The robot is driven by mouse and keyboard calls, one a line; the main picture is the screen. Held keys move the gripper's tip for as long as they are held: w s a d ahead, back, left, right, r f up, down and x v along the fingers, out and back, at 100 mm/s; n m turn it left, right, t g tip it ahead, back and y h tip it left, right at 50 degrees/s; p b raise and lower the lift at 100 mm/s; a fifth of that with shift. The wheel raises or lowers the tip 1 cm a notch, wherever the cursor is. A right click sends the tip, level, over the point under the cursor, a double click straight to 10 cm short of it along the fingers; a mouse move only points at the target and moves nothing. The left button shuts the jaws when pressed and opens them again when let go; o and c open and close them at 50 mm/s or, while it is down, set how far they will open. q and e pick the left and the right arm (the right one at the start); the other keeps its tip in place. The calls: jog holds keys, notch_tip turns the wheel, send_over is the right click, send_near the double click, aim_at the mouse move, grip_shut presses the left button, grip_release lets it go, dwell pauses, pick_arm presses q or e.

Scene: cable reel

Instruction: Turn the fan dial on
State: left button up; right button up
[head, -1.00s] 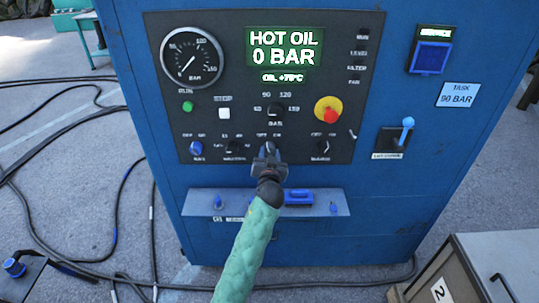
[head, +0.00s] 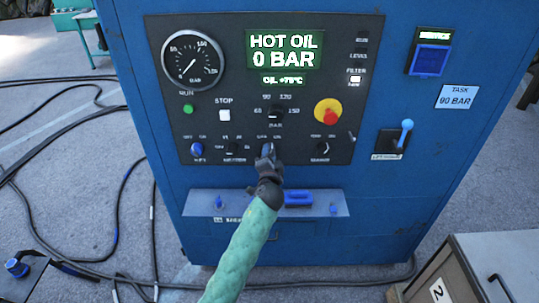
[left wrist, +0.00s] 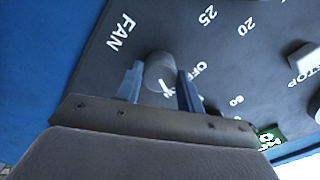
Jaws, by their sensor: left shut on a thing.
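The fan dial (left wrist: 160,68) is a grey round knob under the word FAN on the dark panel. In the left wrist view it sits between the two fingers of my left gripper (left wrist: 161,76), which is shut on it. A white mark shows on the knob's lower side; the OFF label beside it is partly covered by a finger. In the head view my left gripper (head: 267,157) reaches up to the panel's lower row and mostly hides the dial. My right gripper is not in view.
The control panel (head: 200,120) sits on a blue cabinet (head: 420,210). Close by are other dials, a red stop button (head: 329,112) and a lever (head: 406,131). A lamp (head: 355,82) below the FILTER label is lit. A shelf (head: 260,205) juts out below.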

pick_arm(q)
jog(key=shift+m, duration=0.6)
jog(key=o, duration=0.9)
jog(key=shift+o, duration=0.5)
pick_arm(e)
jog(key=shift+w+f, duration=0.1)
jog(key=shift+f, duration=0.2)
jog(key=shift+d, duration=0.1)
